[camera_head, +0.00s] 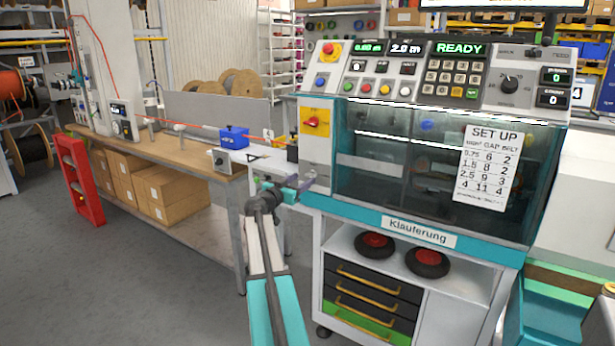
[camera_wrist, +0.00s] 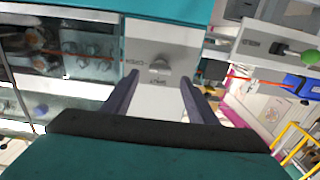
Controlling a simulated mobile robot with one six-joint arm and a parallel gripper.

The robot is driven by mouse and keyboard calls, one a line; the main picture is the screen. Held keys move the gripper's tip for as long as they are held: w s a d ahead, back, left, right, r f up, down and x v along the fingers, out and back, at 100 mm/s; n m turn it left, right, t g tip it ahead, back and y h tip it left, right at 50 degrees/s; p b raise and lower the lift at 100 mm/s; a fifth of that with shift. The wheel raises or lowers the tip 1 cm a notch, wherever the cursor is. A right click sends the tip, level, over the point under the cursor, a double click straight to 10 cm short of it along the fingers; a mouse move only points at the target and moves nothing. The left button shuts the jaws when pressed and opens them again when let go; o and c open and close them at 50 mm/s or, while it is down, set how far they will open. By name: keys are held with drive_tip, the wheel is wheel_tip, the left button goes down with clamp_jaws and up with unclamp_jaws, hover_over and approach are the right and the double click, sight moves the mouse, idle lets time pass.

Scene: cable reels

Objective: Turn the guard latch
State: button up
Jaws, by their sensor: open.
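The guard latch, a small grey knob (camera_wrist: 159,66), sits on a white panel beside the guard window in the wrist view. I see no contact with the knob. In the head view my gripper (camera_head: 299,185) is at the lower left corner of the machine, and the latch cannot be made out there. The guard window (camera_head: 400,165) is in its frame, dark and see-through.
A red switch on a yellow plate (camera_head: 314,122) is higher on the same panel. A control console (camera_head: 430,75) showing READY is above the window. A workbench (camera_head: 190,150) with a blue box (camera_head: 233,137) and red cable stands close at left. Open floor lies below left.

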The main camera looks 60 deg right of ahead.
sight(309, 175)
drive_tip(key=shift+d+p, duration=0.35)
drive_tip(key=shift+d, duration=2.05)
drive_tip(key=c, duration=1.1)
drive_tip(key=shift+o, duration=0.2)
